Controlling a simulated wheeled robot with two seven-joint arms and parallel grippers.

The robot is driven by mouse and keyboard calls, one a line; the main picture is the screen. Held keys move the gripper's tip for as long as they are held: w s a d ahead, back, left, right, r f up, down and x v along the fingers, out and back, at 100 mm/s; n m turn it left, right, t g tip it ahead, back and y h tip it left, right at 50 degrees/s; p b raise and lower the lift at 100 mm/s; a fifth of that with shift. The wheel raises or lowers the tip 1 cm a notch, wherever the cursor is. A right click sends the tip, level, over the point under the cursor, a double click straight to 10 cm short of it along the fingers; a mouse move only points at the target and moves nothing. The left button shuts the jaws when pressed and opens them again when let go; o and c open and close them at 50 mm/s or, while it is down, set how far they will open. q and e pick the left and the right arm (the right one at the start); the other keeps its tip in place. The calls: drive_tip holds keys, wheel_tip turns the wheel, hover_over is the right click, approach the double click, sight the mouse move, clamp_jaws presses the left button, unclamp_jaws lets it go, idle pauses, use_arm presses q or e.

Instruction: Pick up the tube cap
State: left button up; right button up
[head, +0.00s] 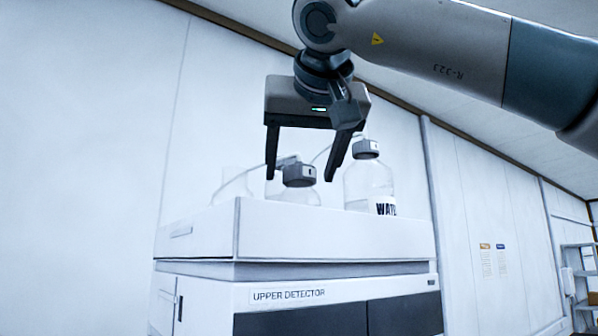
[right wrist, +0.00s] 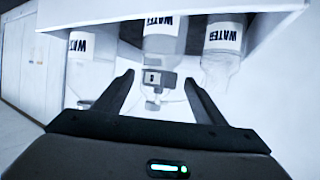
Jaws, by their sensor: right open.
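A grey tube cap (head: 300,174) sits on a clear bottle in the white tray, with a thin tube running from it to the left. My right gripper (head: 300,179) is open and points down over this cap, with a finger on either side in the head view. In the right wrist view the cap (right wrist: 158,80) shows between the open fingers (right wrist: 158,77) on a bottle labelled WATER (right wrist: 164,38). I cannot tell whether the fingers touch it. A second grey cap (head: 366,148) tops the bottle to the right (head: 368,185). My left gripper is not in view.
The white tray (head: 330,241) stands on a cabinet labelled UPPER DETECTOR (head: 200,297). Bottles (right wrist: 90,72) (right wrist: 219,65) stand on both sides of the middle one in the right wrist view. A shelf (head: 578,275) is far right. The space left of the gripper is clear.

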drive_tip(key=c, duration=1.2)
drive_tip(key=shift+r, duration=0.15)
